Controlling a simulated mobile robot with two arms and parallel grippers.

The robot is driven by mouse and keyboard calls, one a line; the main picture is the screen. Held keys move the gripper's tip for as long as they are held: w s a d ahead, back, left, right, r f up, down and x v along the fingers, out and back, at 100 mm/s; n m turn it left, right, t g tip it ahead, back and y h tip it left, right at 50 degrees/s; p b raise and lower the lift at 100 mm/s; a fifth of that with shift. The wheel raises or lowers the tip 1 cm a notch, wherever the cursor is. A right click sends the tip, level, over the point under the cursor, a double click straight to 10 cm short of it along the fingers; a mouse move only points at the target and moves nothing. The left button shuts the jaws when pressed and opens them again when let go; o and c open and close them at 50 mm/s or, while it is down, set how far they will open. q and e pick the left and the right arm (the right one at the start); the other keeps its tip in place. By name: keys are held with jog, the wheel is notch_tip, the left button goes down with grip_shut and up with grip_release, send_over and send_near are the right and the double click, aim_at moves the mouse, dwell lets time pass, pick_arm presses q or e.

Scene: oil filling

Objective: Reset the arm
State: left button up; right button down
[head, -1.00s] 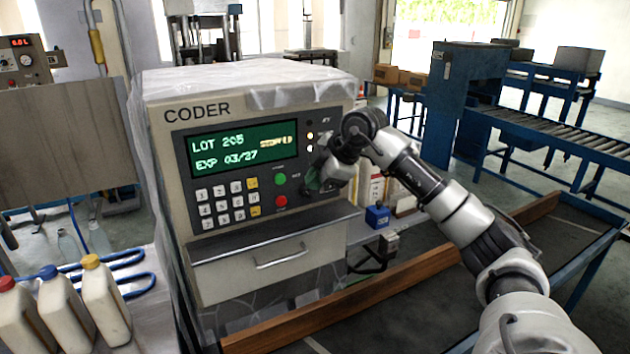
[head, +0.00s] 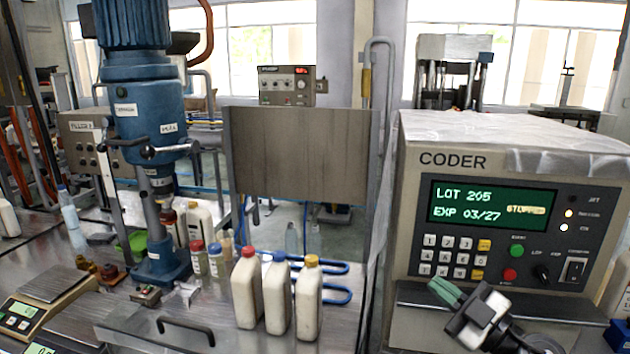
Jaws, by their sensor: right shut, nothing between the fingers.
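My right gripper (head: 441,291) is at the lower right of the head view, with its green fingertips shut and empty. It is in front of the lower part of the coder (head: 403,215), below the keypad. Whether it touches the coder cannot be told. The coder's green screen reads LOT 205 and EXP 03/27. My left gripper is not in view.
Three white bottles with red, blue and yellow caps (head: 278,293) stand on the metal table left of the coder. A blue capping machine (head: 150,120) stands further left. A scale (head: 40,300) is at the lower left. A metal panel (head: 300,155) stands behind the bottles.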

jog(key=s+d+f+m+g+h, duration=0.1)
jog(key=s+d+f+m+h, duration=0.1)
jog(key=s+f+m+h, duration=0.45)
jog(key=s+d+f+m+h, duration=0.3)
jog(key=f+m+h, duration=0.6)
jog(key=f+h, duration=0.1)
jog(key=s+a+f+n+g+y, duration=0.1)
jog(key=s+a+f+g, duration=0.2)
jog(key=s, duration=0.4)
jog(key=s+a+f+g+y, duration=0.1)
jog(key=s+f+g, duration=0.35)
jog(key=s, duration=0.25)
jog(key=s+a+f+n+g+y, duration=0.1)
jog(key=s+a+f+g, duration=0.1)
jog(key=s+f+g, duration=0.3)
jog(key=s+d+x, duration=0.1)
jog(key=s+x, duration=0.1)
jog(key=x, duration=0.9)
jog(key=s+f+x, duration=0.1)
jog(key=s+x, duration=0.1)
jog(key=x, duration=0.8)
jog(key=s+d+f, duration=0.1)
jog(key=s+f, duration=0.8)
jog(key=s+d+f+g, duration=0.1)
jog(key=s+d+f, duration=0.1)
jog(key=s+f, duration=0.7)
jog(key=shift+d+f+h, duration=0.25)
jog(key=shift+d+h, duration=0.1)
